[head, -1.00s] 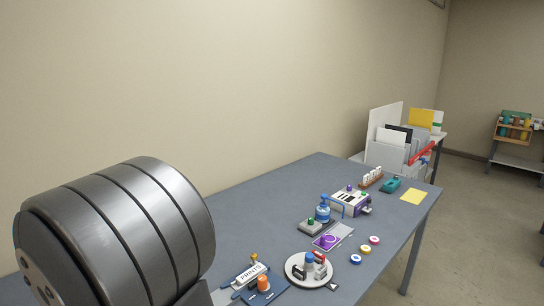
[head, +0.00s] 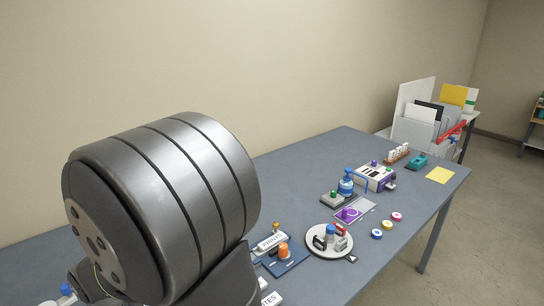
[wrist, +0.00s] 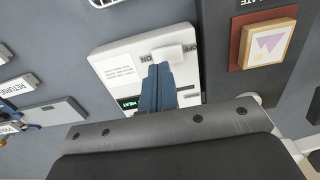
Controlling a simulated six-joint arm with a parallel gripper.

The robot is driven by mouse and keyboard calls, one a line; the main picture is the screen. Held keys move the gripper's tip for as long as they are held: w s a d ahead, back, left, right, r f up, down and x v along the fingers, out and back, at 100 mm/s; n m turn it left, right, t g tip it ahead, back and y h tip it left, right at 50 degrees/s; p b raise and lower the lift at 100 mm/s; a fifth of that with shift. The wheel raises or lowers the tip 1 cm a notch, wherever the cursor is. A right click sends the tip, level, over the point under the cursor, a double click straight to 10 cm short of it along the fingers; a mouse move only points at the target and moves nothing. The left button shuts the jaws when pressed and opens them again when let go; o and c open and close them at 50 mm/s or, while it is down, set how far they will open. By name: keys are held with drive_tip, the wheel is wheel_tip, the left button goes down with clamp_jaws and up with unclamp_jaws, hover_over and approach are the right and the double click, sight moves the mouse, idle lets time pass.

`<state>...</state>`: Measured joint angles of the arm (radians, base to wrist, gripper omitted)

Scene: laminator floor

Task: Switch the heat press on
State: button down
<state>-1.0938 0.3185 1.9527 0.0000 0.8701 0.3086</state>
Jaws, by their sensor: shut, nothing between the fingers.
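The heat press is taken to be the white panel (wrist: 117,67) in the wrist view, which carries a small dark display (wrist: 131,103) with green lettering. A white switch knob (wrist: 168,55) sits at its upper edge between an ON label (wrist: 147,58) and an OFF label (wrist: 190,47); the lettering is upside down. My gripper (wrist: 156,72) is shut and empty, its blue fingers over the panel with the tips just below the knob, toward the ON side. I cannot tell whether they touch it. Neither the panel nor my fingers can be made out in the head view.
In the wrist view, a brown board with a cream block (wrist: 268,45) lies right, and a grey slab (wrist: 52,117) left. In the head view, a round white tray (head: 313,246), a blue bottle (head: 345,187) and a purple-and-white device (head: 377,178) stand on the grey table (head: 300,177).

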drive_tip(key=shift+r, duration=2.4)
drive_tip(key=shift+f, duration=0.1)
wheel_tip(320, 180, down, 7)
drive_tip(key=shift+r, duration=0.1)
drive_tip(key=shift+r, duration=0.15)
drive_tip(key=s+a+r, duration=0.1)
drive_tip(key=r, duration=0.8)
drive_tip(key=s+a+r+t+h, duration=0.1)
drive_tip(key=s+a+r, duration=0.1)
drive_tip(key=r, duration=0.8)
drive_tip(key=shift+s+a+r, duration=0.15)
drive_tip(key=c, duration=2.2)
unclamp_jaws()
